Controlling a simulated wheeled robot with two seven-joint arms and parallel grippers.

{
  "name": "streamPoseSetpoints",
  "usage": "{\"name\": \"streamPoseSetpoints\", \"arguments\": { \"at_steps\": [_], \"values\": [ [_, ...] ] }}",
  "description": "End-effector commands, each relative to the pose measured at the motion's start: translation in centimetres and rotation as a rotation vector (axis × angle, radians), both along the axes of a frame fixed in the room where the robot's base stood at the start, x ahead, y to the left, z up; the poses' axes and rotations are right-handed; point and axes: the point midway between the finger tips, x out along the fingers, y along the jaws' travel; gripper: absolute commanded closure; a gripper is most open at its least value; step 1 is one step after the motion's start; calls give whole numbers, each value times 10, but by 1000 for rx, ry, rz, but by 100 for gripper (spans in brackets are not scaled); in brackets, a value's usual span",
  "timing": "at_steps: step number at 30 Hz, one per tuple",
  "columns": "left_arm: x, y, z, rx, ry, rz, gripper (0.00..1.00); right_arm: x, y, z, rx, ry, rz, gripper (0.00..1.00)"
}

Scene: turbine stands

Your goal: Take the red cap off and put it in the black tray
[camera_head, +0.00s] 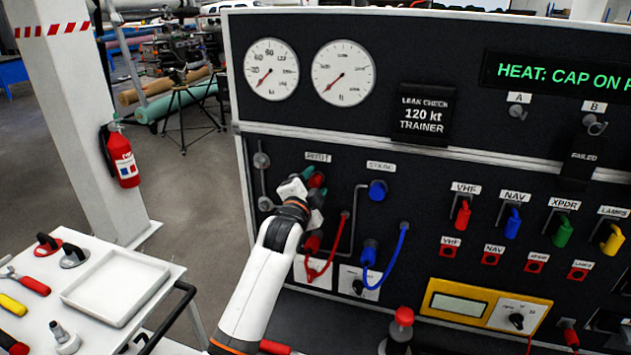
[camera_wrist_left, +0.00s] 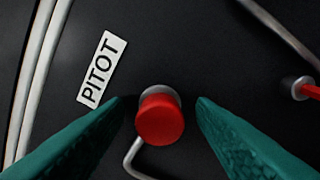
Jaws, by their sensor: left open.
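The red cap (camera_head: 317,180) sits on the port under the PITOT label, at the panel's left. In the left wrist view the red cap (camera_wrist_left: 160,120) is round and on its grey fitting. My left gripper (camera_wrist_left: 159,100) is open, with one teal finger on each side of the cap and a visible gap to each. In the head view my left gripper (camera_head: 314,190) partly hides the cap. My right gripper is not in view. I see no clear black tray; a dark ledge (camera_head: 335,312) runs along the panel's foot.
A white tray (camera_head: 117,287) lies empty on the left cart among tools. A blue cap (camera_head: 377,190) is on the port to the right. Red and blue hoses (camera_head: 402,245) loop below. A red-topped bottle (camera_head: 401,325) stands at the front.

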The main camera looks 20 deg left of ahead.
Motion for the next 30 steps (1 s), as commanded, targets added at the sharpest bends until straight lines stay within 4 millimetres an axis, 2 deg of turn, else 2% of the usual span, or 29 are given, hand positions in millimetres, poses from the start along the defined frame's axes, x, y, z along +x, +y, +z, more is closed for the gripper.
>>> {"name": "streamPoseSetpoints", "arguments": {
  "at_steps": [23, 26, 30],
  "values": [
    [0, 0, 0, 0, 0, 1, 49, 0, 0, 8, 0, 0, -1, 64],
    [0, 0, 0, 0, 0, 1, 62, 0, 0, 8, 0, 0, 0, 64],
    [0, 0, 0, 0, 0, 1, 85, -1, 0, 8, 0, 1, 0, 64]
  ]
}}
